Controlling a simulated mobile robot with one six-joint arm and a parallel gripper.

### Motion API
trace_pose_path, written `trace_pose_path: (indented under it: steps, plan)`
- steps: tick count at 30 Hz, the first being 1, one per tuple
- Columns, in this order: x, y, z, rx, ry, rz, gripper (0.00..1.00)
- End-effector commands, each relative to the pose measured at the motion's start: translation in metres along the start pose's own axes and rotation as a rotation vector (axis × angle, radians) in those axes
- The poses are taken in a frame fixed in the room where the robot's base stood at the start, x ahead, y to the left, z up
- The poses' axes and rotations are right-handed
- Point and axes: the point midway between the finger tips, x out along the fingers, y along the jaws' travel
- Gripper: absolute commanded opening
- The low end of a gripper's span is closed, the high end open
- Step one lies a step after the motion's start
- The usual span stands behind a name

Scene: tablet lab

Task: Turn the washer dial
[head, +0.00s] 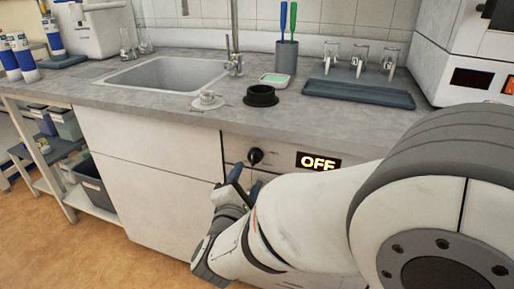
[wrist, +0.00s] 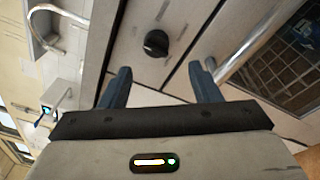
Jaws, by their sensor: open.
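The washer dial (head: 255,156) is a round black knob on the white front panel of the washer, below the counter edge. A display (head: 318,162) to its right reads OFF. In the wrist view the dial (wrist: 156,43) lies ahead of my gripper, in the space between the two fingers and beyond their tips. My gripper (head: 242,180) is just below the dial in the head view. In the wrist view my gripper (wrist: 160,78) has its two blue-grey fingers spread wide with nothing between them. The fingers appear apart from the dial. My arm hides much of the washer's lower front.
A metal handle bar (wrist: 246,43) crosses the washer front near one finger in the wrist view.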

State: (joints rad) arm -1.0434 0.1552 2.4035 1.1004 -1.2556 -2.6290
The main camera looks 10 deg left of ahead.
Motion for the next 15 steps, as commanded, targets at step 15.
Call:
trace_pose_path:
  steps: [15]
  plan:
    - [0.055,0.005,-0.005,-0.047,-0.014,0.017,0.57]
